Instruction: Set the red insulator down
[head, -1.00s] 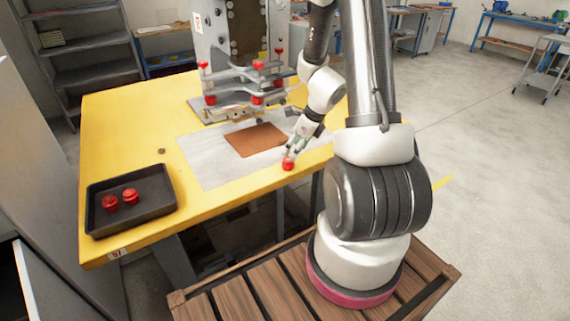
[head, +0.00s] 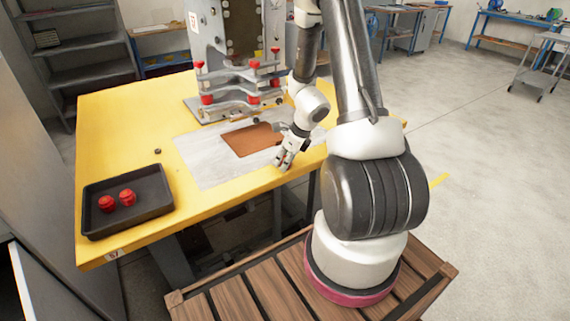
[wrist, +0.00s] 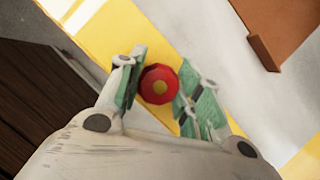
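My gripper (head: 283,163) is low over the front edge strip of the yellow table (head: 230,193), right of the middle. In the head view the insulator between the fingers is hidden. Whether its underside touches the table cannot be told.
A black tray (head: 150,222) with two other red insulators (head: 117,200) stands at the table's left. A pale mat (head: 205,172) with a brown sheet (head: 252,139) lies behind my gripper. A grey press with red knobs (head: 238,85) stands at the back.

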